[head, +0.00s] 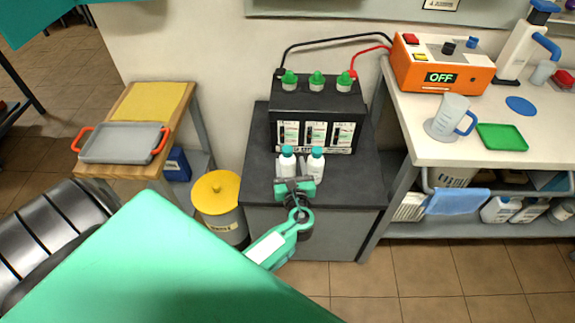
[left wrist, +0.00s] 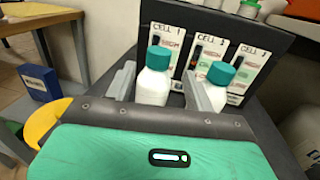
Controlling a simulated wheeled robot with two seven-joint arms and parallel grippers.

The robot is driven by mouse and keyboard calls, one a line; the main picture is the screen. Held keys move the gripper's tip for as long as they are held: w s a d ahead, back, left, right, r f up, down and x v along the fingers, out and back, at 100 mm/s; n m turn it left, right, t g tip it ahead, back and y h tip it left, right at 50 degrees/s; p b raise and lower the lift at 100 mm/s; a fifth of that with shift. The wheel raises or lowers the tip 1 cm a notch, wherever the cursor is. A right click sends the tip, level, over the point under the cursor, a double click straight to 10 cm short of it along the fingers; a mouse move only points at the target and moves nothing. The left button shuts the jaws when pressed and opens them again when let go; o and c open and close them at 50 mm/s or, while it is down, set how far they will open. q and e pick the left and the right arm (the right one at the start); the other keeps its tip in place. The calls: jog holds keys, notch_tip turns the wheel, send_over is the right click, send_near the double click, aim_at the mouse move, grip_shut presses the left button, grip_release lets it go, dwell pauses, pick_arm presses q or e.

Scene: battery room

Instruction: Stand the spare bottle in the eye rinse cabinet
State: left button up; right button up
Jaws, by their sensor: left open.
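Two white bottles with teal caps stand upright on the dark stand, in front of the battery: a left bottle (head: 286,163) and a right bottle (head: 315,165). I cannot tell which is the spare. My left gripper (head: 295,184) is open at the bottles' near side. In the left wrist view, the left bottle (left wrist: 153,80) shows between the fingers, with a gap at its left side. The right bottle (left wrist: 215,82) shows just beyond the right finger, partly hidden by it. I cannot make out the eye rinse cabinet. My right gripper is not in view.
The black battery (head: 316,105) with green caps blocks the back of the stand (head: 258,185). A yellow-lidded bin (head: 218,190) and a wooden table (head: 128,108) with a grey tray (head: 122,140) are left. The right bench (head: 425,143) holds an orange charger (head: 440,66) and jug (head: 450,115).

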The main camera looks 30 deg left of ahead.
aim_at(288, 156)
pick_arm(q)
jog(key=shift+p+x, duration=0.4)
jog(key=shift+x, duration=2.35)
jog(key=shift+s+a+r, duration=0.1)
jog(key=shift+r, duration=0.1)
grip_shut()
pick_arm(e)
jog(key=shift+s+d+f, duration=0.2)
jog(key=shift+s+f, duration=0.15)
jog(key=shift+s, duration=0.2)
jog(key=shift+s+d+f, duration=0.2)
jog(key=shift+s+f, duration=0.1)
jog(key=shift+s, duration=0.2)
